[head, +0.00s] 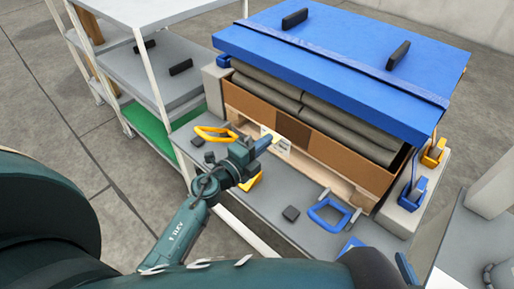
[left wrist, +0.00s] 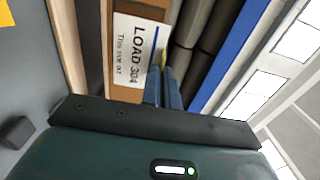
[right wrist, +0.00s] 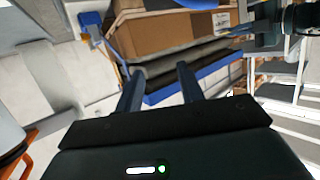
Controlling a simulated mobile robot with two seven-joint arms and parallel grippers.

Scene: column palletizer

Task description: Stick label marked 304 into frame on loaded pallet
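The white label marked "LOAD 304, This side out" (left wrist: 135,50) is in front of the cardboard of the loaded pallet (head: 345,165). It also shows in the head view (head: 281,146) and right wrist view (right wrist: 221,21). My left gripper (left wrist: 163,68) is shut on the label at a small yellow part by its blue-edged side. In the head view this gripper (head: 268,141) is close to the load's front. I cannot tell whether the label touches the cardboard, and I cannot make out a frame. My right gripper (right wrist: 160,75) is open and empty, pointing toward the load.
A blue cover (head: 340,55) tops the load's grey sacks. A yellow handle (head: 215,133) and a blue handle (head: 328,214) are on the grey deck in front. A grey shelf rack (head: 165,75) stands at left. Blue and yellow clamps (head: 432,155) are at right.

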